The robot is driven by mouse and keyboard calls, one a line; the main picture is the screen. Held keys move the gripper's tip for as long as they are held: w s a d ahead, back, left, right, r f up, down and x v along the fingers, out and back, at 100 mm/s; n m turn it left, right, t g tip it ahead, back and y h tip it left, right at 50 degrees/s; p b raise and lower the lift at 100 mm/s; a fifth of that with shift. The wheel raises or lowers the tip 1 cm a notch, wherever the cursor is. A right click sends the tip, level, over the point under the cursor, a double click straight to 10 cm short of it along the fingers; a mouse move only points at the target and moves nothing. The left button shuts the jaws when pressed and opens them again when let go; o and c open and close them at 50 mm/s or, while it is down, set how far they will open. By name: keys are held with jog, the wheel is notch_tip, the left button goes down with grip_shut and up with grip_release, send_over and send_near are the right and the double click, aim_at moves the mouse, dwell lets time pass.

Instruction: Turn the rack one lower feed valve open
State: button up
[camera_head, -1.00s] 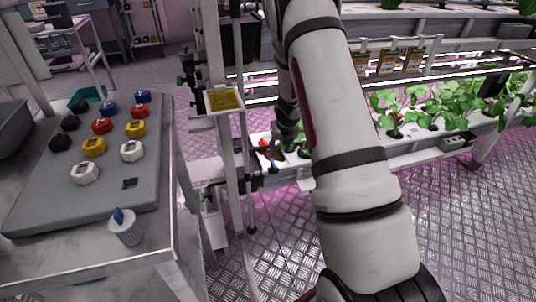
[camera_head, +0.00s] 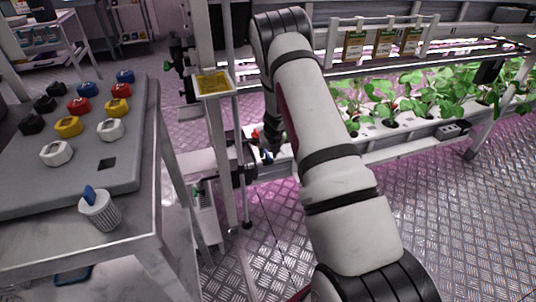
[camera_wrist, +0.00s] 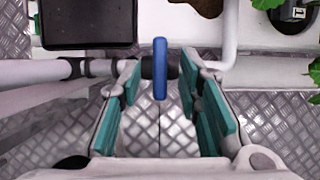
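The feed valve has a blue handle (camera_wrist: 160,72) on a dark body, set in a pale pipe (camera_wrist: 62,72) in the wrist view. The handle stands across the line of the pipe. My gripper (camera_wrist: 160,62) is open, with one teal-padded finger on each side of the handle. A gap shows between the handle and the pads, and I cannot tell whether the tips touch the valve. In the head view the valve area lies low at the rack's left end, beside my arm, and is mostly hidden.
A white rack post with a yellow tray (camera_head: 213,83) stands left of my arm. A grey bench (camera_head: 120,178) with coloured knobs and a blue-topped white cup is further left. Leafy plants (camera_head: 430,92) fill the rack to the right. A dark box (camera_wrist: 88,22) sits near the pipe.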

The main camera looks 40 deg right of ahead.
grip_shut()
jog(key=shift+d+n, duration=0.1)
jog(key=shift+n, duration=0.2)
jog(key=n+y, duration=0.1)
jog(key=n, duration=0.2)
jog(key=shift+d, duration=0.15)
jog(key=n+y, duration=0.1)
jog(key=n, duration=0.2)
jog(key=shift+d+n+y, duration=0.1)
jog(key=shift+n+y, duration=0.2)
jog(key=shift+y, duration=0.1)
jog(key=n, duration=0.1)
jog(key=n+y, duration=0.1)
jog(key=n, duration=0.1)
jog(key=n+g, duration=0.1)
jog(key=n, duration=0.1)
jog(key=shift+w+d+y+b, duration=0.15)
jog(key=shift+w+y+b, duration=0.1)
jog(key=shift+y+b, duration=0.15)
jog(key=n+g, duration=0.1)
jog(key=n, duration=0.2)
jog(key=n+y+b, duration=0.1)
jog(key=n, duration=0.1)
jog(key=shift+w+d+n+g, duration=0.1)
jog(key=shift+w+n+g, duration=0.05)
jog(key=shift+n+g, duration=0.25)
jog(key=shift+b, duration=0.3)
